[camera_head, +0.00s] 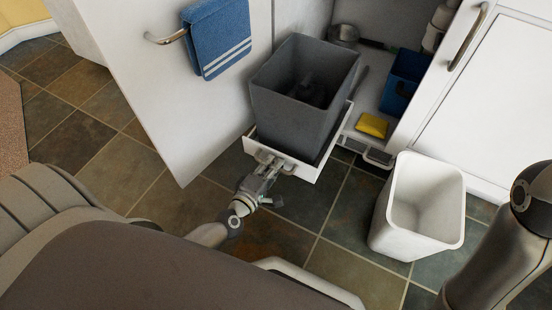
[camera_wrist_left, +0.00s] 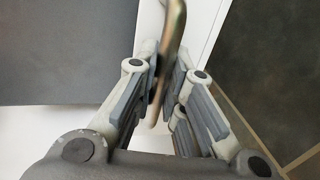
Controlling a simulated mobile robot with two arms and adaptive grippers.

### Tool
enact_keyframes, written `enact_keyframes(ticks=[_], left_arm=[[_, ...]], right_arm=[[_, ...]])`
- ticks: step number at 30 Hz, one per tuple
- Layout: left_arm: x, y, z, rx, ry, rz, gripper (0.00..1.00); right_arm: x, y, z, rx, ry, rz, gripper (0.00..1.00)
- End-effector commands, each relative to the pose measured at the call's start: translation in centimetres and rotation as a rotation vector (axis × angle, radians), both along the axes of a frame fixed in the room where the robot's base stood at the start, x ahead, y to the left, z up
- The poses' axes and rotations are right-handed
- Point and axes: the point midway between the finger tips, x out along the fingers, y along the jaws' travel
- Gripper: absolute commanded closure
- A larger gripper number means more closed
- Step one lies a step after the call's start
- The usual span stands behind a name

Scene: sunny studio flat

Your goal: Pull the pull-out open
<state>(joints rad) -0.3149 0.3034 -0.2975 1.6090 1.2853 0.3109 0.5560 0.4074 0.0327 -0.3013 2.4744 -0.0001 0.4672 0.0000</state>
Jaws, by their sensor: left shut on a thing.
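The pull-out (camera_head: 314,170) is a white tray with a low front, drawn part of the way out of the open cabinet. A dark grey bin (camera_head: 295,115) stands upright in it. My left gripper (camera_head: 275,163) is at the front of the pull-out, its fingers shut on the handle. In the left wrist view the brass-coloured handle (camera_wrist_left: 172,40) runs between the two fingers (camera_wrist_left: 165,88). My right gripper is out of view; only part of my right arm shows at the lower right.
An open white door (camera_head: 180,100) with a blue towel (camera_head: 218,38) stands left of the pull-out. A white bin (camera_head: 420,205) stands on the tiled floor to the right. A yellow sponge (camera_head: 372,125) and a blue container (camera_head: 402,80) are inside the cabinet. Floor in front is clear.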

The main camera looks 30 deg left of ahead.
Motion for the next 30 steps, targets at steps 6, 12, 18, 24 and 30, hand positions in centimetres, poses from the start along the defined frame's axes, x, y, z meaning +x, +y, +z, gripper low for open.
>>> enact_keyframes(ticks=[6, 12, 18, 24, 30], left_arm=[[-1.06, 0.00, -0.03, 0.000, 0.001, -0.001, 1.00], [-1.22, 0.01, -0.04, 0.000, 0.001, -0.001, 1.00], [-1.21, 0.01, -0.05, 0.000, 0.001, 0.000, 1.00], [-1.19, 0.02, -0.04, 0.000, 0.001, 0.000, 0.67], [-1.16, 0.03, 0.00, 0.000, 0.000, 0.000, 0.67]], right_arm=[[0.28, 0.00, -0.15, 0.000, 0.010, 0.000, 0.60], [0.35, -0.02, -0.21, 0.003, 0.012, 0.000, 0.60], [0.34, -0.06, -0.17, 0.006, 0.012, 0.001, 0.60], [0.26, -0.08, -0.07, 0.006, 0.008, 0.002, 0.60], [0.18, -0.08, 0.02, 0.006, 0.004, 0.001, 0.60]])
